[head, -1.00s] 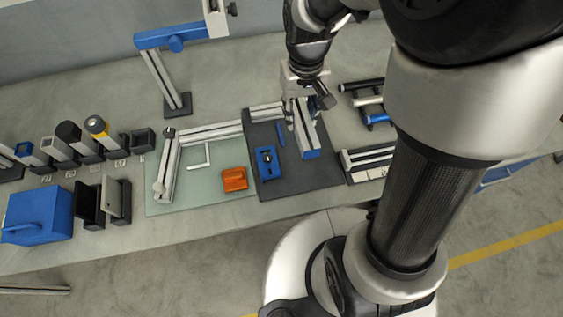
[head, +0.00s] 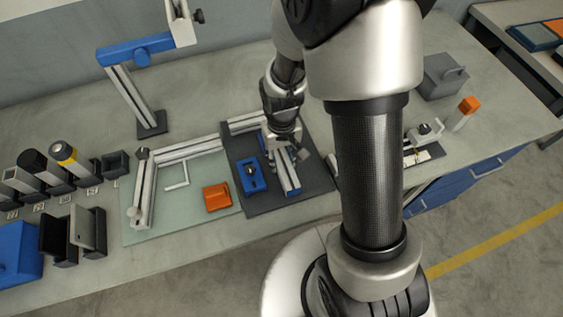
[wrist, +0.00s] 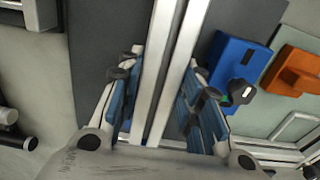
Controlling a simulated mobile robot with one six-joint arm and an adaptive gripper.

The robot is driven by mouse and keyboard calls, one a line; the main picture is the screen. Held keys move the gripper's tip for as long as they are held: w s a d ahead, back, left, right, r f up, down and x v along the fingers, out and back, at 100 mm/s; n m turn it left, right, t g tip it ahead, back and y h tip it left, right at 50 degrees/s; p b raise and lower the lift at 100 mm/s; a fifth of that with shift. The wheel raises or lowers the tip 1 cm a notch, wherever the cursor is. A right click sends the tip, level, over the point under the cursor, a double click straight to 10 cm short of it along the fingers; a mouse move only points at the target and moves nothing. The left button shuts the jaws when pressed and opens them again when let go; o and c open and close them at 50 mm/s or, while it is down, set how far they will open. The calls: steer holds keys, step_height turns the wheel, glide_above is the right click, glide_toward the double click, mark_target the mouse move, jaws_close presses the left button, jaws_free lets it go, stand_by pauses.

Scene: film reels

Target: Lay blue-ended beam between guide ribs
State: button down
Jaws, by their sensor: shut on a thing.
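The blue-ended beam is a pale grooved metal bar (wrist: 172,70). In the head view its blue end (head: 293,191) points toward the front of the table, over the dark mat (head: 262,204). My gripper (head: 282,150) is shut on the beam from above. In the wrist view my gripper (wrist: 162,82) has a finger on each side of the beam, and the beam runs out of the top of the picture. I cannot make out the guide ribs clearly, nor whether the beam touches the mat.
A blue clamp block (head: 252,175) stands on the mat, left of the beam. An orange block (head: 217,197) and a joined metal frame (head: 146,190) lie on the pale glass-like sheet. A blue-armed stand (head: 140,50) rises behind. My arm hides part of the table at right.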

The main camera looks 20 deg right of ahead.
steer(key=shift+f, duration=1.25)
steer(key=shift+f+b, duration=0.2)
steer(key=shift+b, duration=0.2)
steer(key=c, duration=1.1)
jaws_free()
steer(key=shift+r, duration=0.15)
